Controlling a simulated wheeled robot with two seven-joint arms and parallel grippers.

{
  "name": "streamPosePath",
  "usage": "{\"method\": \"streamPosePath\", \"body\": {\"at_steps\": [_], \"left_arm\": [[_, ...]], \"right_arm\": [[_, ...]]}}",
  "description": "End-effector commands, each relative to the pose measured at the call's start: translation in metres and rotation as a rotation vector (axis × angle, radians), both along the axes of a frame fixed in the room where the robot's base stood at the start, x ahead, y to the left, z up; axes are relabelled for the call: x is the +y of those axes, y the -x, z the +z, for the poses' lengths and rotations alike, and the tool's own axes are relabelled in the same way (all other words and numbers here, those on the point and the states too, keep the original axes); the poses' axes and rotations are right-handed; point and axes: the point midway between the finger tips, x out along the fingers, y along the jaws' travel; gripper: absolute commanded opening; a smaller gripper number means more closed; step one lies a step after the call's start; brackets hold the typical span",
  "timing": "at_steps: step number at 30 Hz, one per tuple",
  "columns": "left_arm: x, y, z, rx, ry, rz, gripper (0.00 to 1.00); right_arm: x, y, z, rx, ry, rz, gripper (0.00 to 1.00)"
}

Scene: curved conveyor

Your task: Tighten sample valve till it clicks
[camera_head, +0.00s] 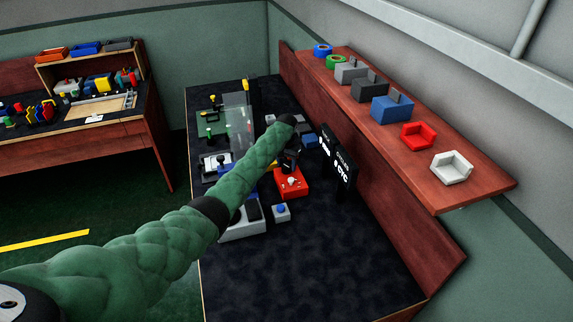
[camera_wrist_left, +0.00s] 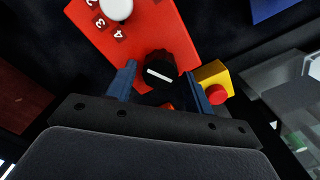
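A red box (camera_head: 291,184) sits on the dark bench top in the head view, below my left gripper (camera_head: 289,158). In the left wrist view the red box (camera_wrist_left: 165,28) carries a white round knob (camera_wrist_left: 117,8) beside printed numbers. A black knob (camera_wrist_left: 160,62) with a white pointer line is at its near edge. I cannot tell which knob is the sample valve. My left gripper (camera_wrist_left: 161,79) is open, with a blue finger on each side of the black knob and gaps between. My right gripper is not in view.
A yellow box with a red button (camera_wrist_left: 216,94) stands close beside the right finger. A black sign (camera_head: 339,163) stands right of the red box. A small box with a blue button (camera_head: 281,212) is in front. The front bench top (camera_head: 310,270) is clear.

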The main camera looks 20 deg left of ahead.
Motion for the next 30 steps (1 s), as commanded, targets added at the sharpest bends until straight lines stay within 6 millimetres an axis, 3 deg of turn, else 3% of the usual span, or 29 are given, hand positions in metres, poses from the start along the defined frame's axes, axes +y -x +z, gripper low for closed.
{"method": "streamPosePath", "body": {"at_steps": [11, 16, 18, 21, 30], "left_arm": [[0.000, 0.000, 0.001, 0.001, 0.000, 0.000, 0.59], [0.000, 0.000, 0.019, -0.002, 0.000, 0.000, 0.59], [0.000, 0.000, 0.030, -0.002, 0.000, 0.000, 0.59], [0.000, 0.000, 0.046, -0.002, 0.000, 0.001, 0.59], [0.000, 0.000, 0.075, 0.001, 0.000, 0.000, 0.59]], "right_arm": [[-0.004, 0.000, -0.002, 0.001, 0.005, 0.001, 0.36], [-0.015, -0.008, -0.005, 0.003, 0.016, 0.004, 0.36], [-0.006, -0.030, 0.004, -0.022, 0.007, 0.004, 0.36], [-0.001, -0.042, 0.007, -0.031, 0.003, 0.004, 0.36], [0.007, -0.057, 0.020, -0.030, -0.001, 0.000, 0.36]]}}
